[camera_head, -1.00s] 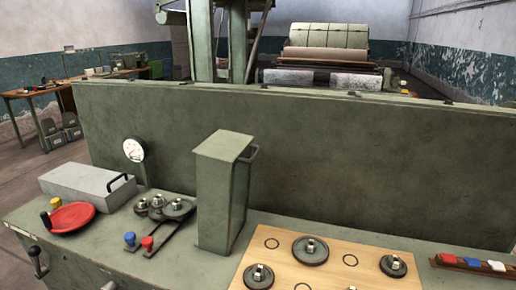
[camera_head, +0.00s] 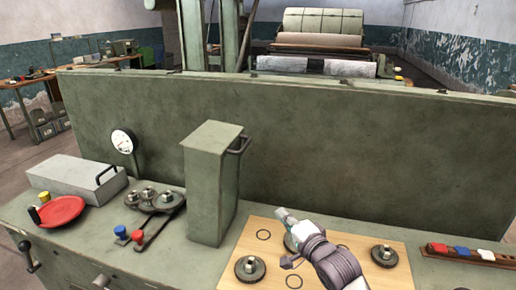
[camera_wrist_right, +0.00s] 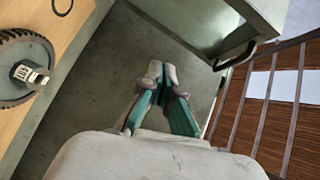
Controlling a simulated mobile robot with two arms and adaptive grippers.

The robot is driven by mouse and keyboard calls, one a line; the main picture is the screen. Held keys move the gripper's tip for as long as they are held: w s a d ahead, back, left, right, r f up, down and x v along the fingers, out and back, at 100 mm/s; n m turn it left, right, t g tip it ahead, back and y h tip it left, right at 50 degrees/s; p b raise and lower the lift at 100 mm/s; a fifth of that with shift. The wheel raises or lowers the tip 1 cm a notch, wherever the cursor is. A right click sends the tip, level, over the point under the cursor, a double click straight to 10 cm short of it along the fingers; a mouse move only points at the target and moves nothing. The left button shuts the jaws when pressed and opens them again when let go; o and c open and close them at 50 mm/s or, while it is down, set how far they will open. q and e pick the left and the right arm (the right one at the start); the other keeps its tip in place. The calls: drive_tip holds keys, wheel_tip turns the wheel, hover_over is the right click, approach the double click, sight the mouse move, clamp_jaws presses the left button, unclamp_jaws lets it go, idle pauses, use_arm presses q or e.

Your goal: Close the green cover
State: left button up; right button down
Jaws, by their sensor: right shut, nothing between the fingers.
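The green cover (camera_head: 210,185) is a tall green box standing upright on the green bench, with a dark handle (camera_head: 239,146) high on its right side. In the right wrist view part of a green box (camera_wrist_right: 215,18) and a dark handle (camera_wrist_right: 235,56) show at the upper right. My right gripper (camera_head: 283,214) is over the wooden board, to the right of the cover and apart from it. In the right wrist view its fingers (camera_wrist_right: 161,76) are together, with nothing between them. My left gripper is out of view.
The wooden board (camera_head: 232,279) bears several gears. A second gear group (camera_head: 158,198), a red handwheel (camera_head: 62,211), a gauge (camera_head: 122,141) and a grey box (camera_head: 75,179) are left of the cover. A tall green panel (camera_head: 340,135) stands behind; a tray (camera_head: 430,251) is at right.

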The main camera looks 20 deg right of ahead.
drive_tip(key=w+d+r+m+t, duration=0.3)
drive_tip(key=w+r+m, duration=0.1)
drive_tip(key=r, duration=0.6)
drive_tip(key=w+a+r+p, duration=0.3)
drive_tip(key=w+a, duration=0.2)
drive_tip(key=w, duration=0.7)
drive_tip(key=shift+y+p, duration=0.3)
drive_tip(key=shift+p, duration=0.1)
